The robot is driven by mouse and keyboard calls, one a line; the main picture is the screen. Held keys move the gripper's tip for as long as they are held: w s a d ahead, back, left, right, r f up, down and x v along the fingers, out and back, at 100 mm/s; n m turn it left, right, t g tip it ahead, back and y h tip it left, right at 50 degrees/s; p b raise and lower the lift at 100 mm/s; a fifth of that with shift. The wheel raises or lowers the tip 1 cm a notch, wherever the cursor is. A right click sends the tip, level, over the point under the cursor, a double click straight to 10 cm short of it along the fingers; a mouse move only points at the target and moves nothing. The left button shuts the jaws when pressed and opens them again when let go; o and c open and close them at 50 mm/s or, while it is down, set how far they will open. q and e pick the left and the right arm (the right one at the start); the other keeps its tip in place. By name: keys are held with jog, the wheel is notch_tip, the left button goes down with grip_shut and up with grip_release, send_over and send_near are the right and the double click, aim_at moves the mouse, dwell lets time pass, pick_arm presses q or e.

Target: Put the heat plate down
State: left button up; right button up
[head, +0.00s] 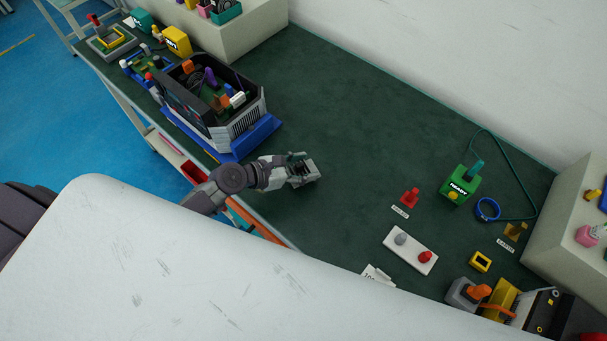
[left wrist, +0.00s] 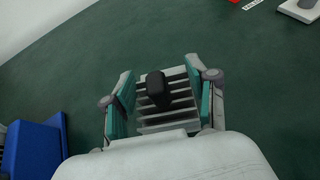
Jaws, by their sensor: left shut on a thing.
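My left gripper (head: 301,172) is above or at the dark green bench top, to the right of the blue-based rack unit. It is shut on the heat plate, a pale grey finned block with a black knob. In the left wrist view the heat plate (left wrist: 178,108) sits between the two teal-padded fingers of the left gripper (left wrist: 166,92), the black knob facing the camera. Whether the plate touches the bench I cannot tell. My right gripper does not show.
The open black and grey rack unit (head: 215,105) on its blue base (head: 245,143) stands close left. A white board with two knobs (head: 411,251), a red piece (head: 409,197) and a green block (head: 460,186) lie to the right. The bench top (head: 335,120) between is clear.

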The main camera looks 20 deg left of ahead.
aim_at(303, 174)
pick_arm(q)
jog(key=shift+f+b, duration=0.4)
jog(key=shift+f, duration=1.3)
jog(key=shift+f, duration=0.15)
jog(key=o, duration=1.3)
